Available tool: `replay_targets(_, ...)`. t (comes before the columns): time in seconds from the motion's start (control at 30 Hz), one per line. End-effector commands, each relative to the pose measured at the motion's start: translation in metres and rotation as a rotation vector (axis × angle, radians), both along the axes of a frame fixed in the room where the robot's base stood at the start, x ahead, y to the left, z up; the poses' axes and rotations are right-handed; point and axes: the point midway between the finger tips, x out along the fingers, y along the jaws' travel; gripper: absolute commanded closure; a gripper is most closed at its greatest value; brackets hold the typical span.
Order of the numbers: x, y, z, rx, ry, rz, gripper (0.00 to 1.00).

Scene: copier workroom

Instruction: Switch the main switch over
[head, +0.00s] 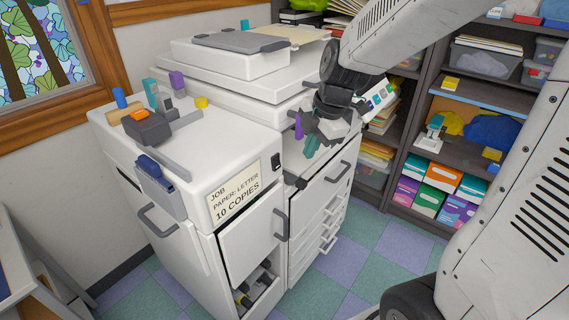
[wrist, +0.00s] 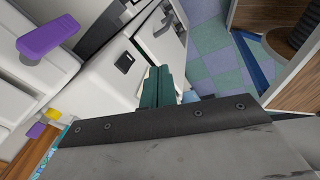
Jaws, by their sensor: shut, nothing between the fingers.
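The white copier (head: 232,150) stands in the middle of the head view. A small black rocker switch (head: 275,162) is set in its front, right of the job label. The switch also shows in the wrist view (wrist: 124,62), on a white panel. I cannot tell which way it is tipped. My gripper (head: 311,146) is in front of the copier, to the right of the switch and a little higher in the picture. Its teal fingers (wrist: 158,86) are shut and empty, apart from the switch in the wrist view.
A purple lever (head: 299,125) sticks out beside my gripper and shows large in the wrist view (wrist: 48,38). A lower copier door (head: 250,245) stands ajar. Shelves (head: 455,95) stand to the right. Checkered floor (head: 340,270) is clear in front.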

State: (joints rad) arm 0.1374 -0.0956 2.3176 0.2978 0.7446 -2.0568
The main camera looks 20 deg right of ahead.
Motion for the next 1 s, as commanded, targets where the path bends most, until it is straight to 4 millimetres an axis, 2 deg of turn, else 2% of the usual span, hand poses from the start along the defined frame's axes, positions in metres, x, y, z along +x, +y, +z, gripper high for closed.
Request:
replay_targets(0.1,0.010,-0.001,0.005,-0.044,-0.072,0.161,1.00)
replay_targets(0.3,0.014,-0.002,0.007,-0.094,-0.123,0.322,1.00)
replay_targets(0.77,0.015,-0.002,0.005,-0.101,-0.126,0.351,1.00)
replay_targets(0.87,0.016,0.000,-0.003,-0.100,-0.124,0.352,1.00)
replay_targets(1.0,0.022,0.004,-0.025,-0.100,-0.122,0.352,1.00)
